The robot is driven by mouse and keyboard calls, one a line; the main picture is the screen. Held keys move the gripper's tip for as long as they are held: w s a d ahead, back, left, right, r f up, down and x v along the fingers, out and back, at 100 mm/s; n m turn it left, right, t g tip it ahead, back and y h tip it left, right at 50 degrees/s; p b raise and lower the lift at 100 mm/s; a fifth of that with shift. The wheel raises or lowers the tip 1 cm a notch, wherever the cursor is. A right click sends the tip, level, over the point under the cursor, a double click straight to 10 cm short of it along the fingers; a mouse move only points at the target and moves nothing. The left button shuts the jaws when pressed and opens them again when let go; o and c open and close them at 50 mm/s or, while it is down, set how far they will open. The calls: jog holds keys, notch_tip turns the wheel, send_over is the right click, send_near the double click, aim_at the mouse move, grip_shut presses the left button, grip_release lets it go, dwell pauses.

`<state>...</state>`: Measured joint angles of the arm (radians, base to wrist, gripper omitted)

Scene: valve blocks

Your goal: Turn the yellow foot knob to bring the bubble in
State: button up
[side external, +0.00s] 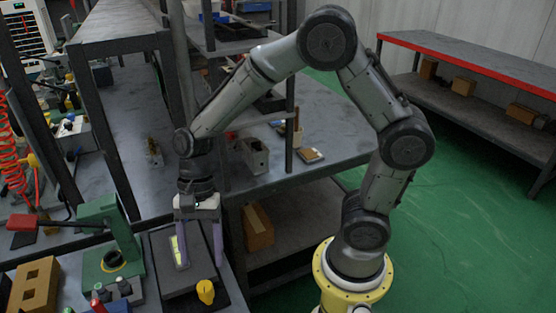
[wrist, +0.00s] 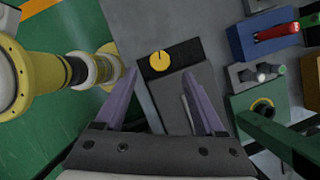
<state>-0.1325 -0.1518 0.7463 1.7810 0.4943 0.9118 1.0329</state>
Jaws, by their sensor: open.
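The yellow foot knob (side external: 206,291) stands at the front corner of a dark grey block (side external: 160,262). In the wrist view the knob (wrist: 159,61) is a round yellow disc with a dark mark, on a black strip beyond my fingertips. My gripper (side external: 200,264) points down over the block, its two purple fingers apart with nothing between them. It is behind the knob and not touching it. A pale yellow-green vial (side external: 175,250) lies on the block beside the left finger. In the wrist view the right finger partly covers the vial. The bubble is too small to make out.
A green press-like fixture (side external: 108,245) stands close left of the block. A blue block with a red handle (wrist: 270,34) and a grey box with small knobs (wrist: 262,72) are also near. A shelf post (side external: 182,75) rises behind my gripper. The bench edge is just right of the block.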

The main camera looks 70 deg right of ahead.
jog(key=s+d+r+n+t+h, duration=0.1)
jog(key=s+d+r+t, duration=0.15)
jog(key=r, duration=0.45)
jog(key=s+d+r+n+t, duration=0.1)
jog(key=d+r, duration=0.2)
jog(key=r, duration=0.5)
jog(key=s+d+r+n+t+h, duration=0.1)
jog(key=s+d+n+t+h, duration=0.2)
jog(key=s+d+n, duration=0.3)
jog(key=s+n, duration=0.2)
jog(key=n, duration=0.2)
jog(key=shift+s+d+r+t, duration=0.15)
jog(key=shift+d+r+t, duration=0.2)
jog(key=shift+f, duration=0.1)
jog(key=shift+s+f+n, duration=0.25)
jog(key=shift+f+n, duration=0.25)
jog(key=shift+n, duration=0.05)
jog(key=shift+s+f+n, duration=0.2)
jog(key=shift+f+n, duration=0.3)
jog(key=shift+n, duration=0.05)
